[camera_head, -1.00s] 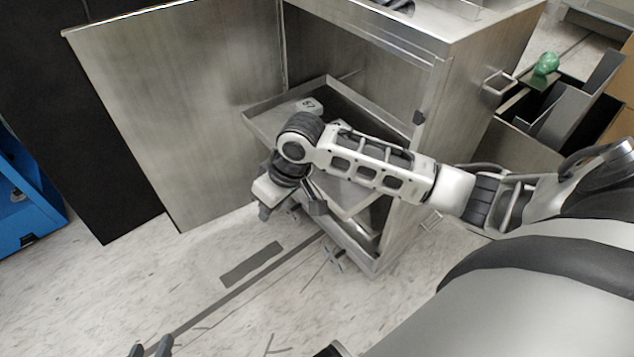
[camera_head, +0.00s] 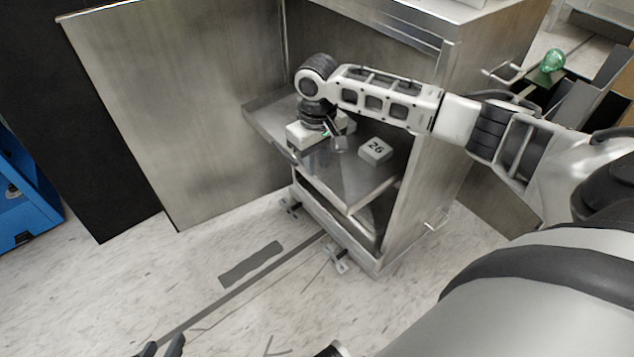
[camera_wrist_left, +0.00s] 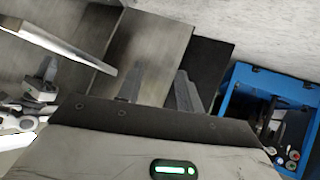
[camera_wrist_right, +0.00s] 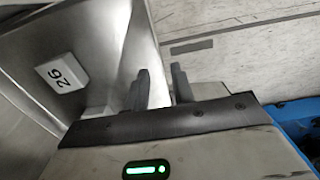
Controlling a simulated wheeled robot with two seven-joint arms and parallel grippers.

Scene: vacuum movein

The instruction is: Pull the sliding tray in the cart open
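The cart's sliding metal tray (camera_head: 262,117) juts partway out of the open cart (camera_head: 485,65). A white block marked 26 (camera_head: 375,150) rests on it and shows in the right wrist view (camera_wrist_right: 62,73). My right gripper (camera_head: 318,160) points down at the tray's front part. In the right wrist view its fingers (camera_wrist_right: 160,86) are apart near the tray's front lip (camera_wrist_right: 142,45); I cannot tell whether they touch it. My left gripper (camera_head: 163,347) is low at the bottom left, away from the cart. Its fingers (camera_wrist_left: 158,88) are apart and empty in the left wrist view.
The cart's large door panel (camera_head: 180,110) stands open on the left, beside a black panel (camera_head: 75,130). A blue cart (camera_head: 25,190) is at the far left. A green object (camera_head: 552,60) sits in an open container at right.

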